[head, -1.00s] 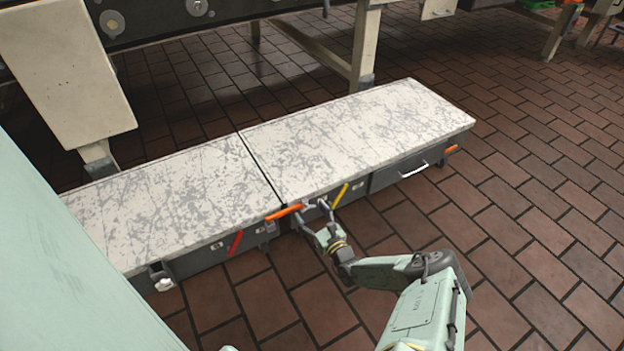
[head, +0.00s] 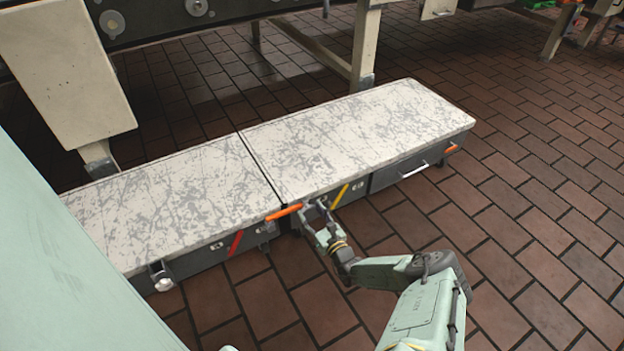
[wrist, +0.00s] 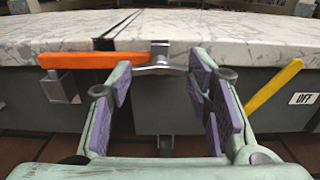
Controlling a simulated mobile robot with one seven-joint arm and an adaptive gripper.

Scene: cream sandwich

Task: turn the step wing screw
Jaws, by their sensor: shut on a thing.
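A silver wing-shaped metal piece (wrist: 159,58), which looks like the step wing screw, sits at the step's front edge just right of the seam, at the right end of an orange bar. The exact contact is hard to see. In the head view, my gripper (head: 316,207) is at the step's front edge, and the fingers hide most of the piece.
The low step (head: 345,140) has a scuffed pale top in two sections. An orange bar (head: 284,212), a red strip (head: 236,243), a yellow strip (head: 341,195) and a silver handle (head: 415,170) are along its front. A pale knob (head: 163,284) is at left. The brick floor at right is clear.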

